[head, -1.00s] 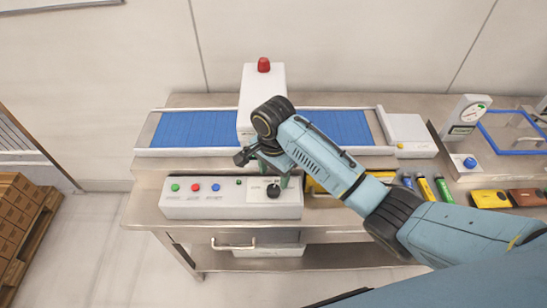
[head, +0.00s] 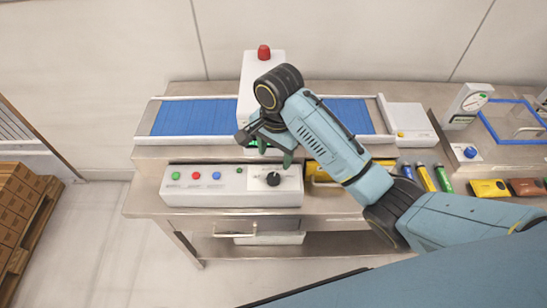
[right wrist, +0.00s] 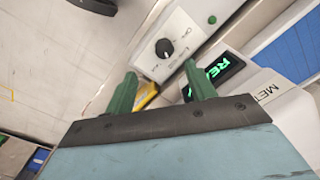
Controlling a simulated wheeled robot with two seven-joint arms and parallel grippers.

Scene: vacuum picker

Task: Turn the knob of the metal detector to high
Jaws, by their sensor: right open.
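The black knob (head: 273,179) sits on a pale panel at the right end of the white control box (head: 225,200). In the right wrist view the knob (right wrist: 164,48) shows a white pointer mark; the labels around it are too small to read. The white metal detector housing (head: 250,65) stands behind the box. Its green-lit display (right wrist: 224,68) and part of its lettering show in the right wrist view. My right gripper (head: 268,155) is open and empty, above and behind the knob, apart from it. Its green fingers (right wrist: 160,80) also show in the right wrist view. My left gripper is out of view.
A red lamp (head: 264,52) tops the housing over the blue conveyor belt (head: 195,117). Green, red and blue buttons (head: 196,175) line the box's left. Colored tubes (head: 426,177) and a yellow item (head: 488,188) lie at right. My right arm covers the middle of the table.

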